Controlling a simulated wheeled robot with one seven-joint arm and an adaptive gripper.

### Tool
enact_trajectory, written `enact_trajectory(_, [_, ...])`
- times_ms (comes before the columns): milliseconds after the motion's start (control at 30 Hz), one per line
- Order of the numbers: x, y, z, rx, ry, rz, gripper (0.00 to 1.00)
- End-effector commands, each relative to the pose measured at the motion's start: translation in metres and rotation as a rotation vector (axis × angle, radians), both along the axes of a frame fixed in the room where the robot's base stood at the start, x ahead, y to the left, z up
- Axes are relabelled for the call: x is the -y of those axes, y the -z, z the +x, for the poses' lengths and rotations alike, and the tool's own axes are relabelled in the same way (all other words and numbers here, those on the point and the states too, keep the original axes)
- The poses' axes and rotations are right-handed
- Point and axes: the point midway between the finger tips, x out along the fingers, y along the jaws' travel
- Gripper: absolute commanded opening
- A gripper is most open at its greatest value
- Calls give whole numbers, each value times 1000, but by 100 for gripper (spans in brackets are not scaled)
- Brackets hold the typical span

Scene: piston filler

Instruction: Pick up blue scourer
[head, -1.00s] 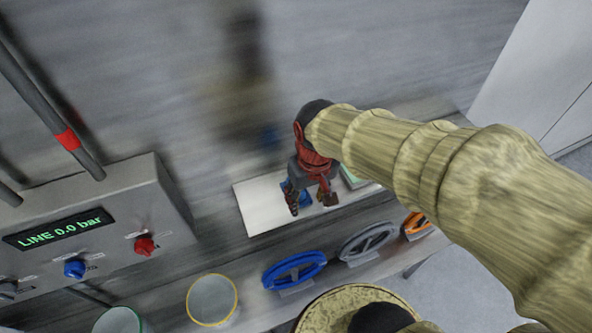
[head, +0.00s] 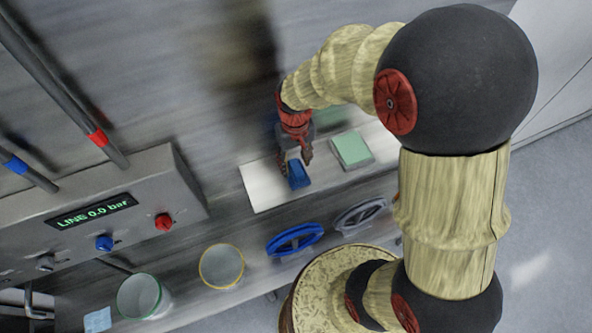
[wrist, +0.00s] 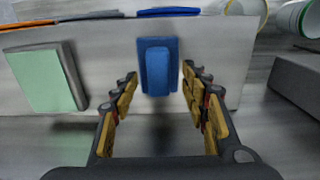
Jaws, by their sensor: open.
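The blue scourer (head: 298,175) lies on a white board (head: 262,192) on the bench. In the wrist view the scourer (wrist: 158,68) is a blue block with a raised, lighter blue middle, ahead of my gripper and in line with the gap between the fingers. My gripper (head: 295,157) is open and empty, just behind the scourer in the head view. In the wrist view its yellow-padded fingers (wrist: 160,92) stand apart on either side of the scourer's near end. I cannot tell whether they touch it.
Yellow-rimmed (head: 221,266) and green-rimmed (head: 140,296) cups stand left. A control box (head: 95,215) reads LINE 0.0 bar.

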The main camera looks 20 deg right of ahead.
Motion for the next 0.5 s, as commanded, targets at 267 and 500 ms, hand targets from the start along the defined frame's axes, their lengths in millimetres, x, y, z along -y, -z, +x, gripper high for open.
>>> enact_trajectory(267, [2,30,0,-1,0,0,45])
enact_trajectory(500, [2,32,1,1,0,0,45])
